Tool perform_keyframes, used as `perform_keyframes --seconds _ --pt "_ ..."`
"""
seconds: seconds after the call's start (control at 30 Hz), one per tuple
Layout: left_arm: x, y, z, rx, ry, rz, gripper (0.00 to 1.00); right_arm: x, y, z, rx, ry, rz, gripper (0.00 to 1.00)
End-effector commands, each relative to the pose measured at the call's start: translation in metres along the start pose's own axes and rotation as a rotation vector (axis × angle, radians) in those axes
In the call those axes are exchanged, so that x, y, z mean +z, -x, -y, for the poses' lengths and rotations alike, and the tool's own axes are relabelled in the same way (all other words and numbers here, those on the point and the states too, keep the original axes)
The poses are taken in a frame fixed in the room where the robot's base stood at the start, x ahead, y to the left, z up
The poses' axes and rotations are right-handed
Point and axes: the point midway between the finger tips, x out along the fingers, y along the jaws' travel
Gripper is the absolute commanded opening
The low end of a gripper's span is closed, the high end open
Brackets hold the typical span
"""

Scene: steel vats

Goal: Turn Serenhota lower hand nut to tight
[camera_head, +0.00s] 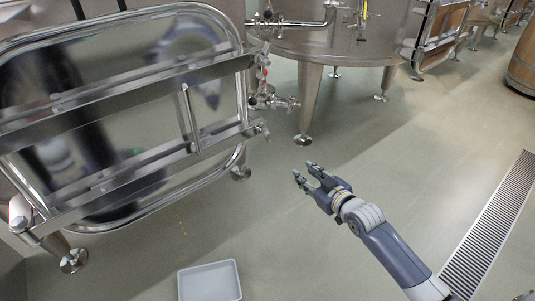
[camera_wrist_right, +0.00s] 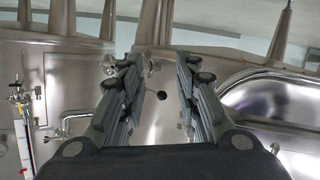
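The steel vat door (camera_head: 120,110) with two crossbars fills the left of the head view. A small metal fitting (camera_head: 262,131), possibly the lower hand nut, sits at the right end of the lower crossbar (camera_head: 110,178). No name is readable, so I cannot confirm that it is the Serenhota one. My right gripper (camera_head: 305,173) is open and empty, in front of the vats, below and right of that fitting and apart from it. In the right wrist view its fingers (camera_wrist_right: 160,85) are spread, with a small dark knob (camera_wrist_right: 162,95) seen between them. My left gripper is not in view.
Valves and pipework (camera_head: 268,95) stick out just right of the door. A second vat (camera_head: 335,40) stands on legs behind. A grey tray (camera_head: 210,282) lies on the floor at the bottom. A floor grate (camera_head: 495,220) runs along the right.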

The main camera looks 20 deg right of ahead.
Motion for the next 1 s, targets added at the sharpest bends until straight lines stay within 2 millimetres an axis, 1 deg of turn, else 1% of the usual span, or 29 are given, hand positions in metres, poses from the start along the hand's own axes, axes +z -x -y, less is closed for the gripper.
perform_keyframes --seconds 0.03,0.1,0.2,0.3,0.33,0.4,0.47,0.57,0.77,1.0 --pt "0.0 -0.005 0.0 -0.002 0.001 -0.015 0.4 -0.011 -0.002 0.005 -0.012 0.021 -0.061 0.3" --pt "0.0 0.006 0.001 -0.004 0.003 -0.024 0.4 -0.04 0.003 0.011 -0.031 0.047 -0.133 0.3" --pt "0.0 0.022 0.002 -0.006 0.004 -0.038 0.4 -0.073 0.014 0.02 -0.056 0.081 -0.217 0.3" --pt "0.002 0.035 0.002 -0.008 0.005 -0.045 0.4 -0.096 0.025 0.029 -0.076 0.105 -0.275 0.3" --pt "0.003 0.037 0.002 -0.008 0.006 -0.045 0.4 -0.1 0.027 0.03 -0.081 0.111 -0.286 0.3" --pt "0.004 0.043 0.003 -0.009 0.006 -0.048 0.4 -0.109 0.032 0.033 -0.088 0.121 -0.306 0.3" --pt "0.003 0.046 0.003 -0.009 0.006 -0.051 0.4 -0.113 0.033 0.035 -0.091 0.125 -0.315 0.3" --pt "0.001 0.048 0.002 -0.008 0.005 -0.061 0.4 -0.117 0.031 0.035 -0.092 0.125 -0.32 0.3" --pt "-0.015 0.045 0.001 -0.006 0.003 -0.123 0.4 -0.124 0.01 0.037 -0.092 0.123 -0.32 0.3" --pt "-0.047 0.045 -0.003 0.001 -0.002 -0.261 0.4 -0.134 -0.025 0.041 -0.091 0.122 -0.319 0.3"
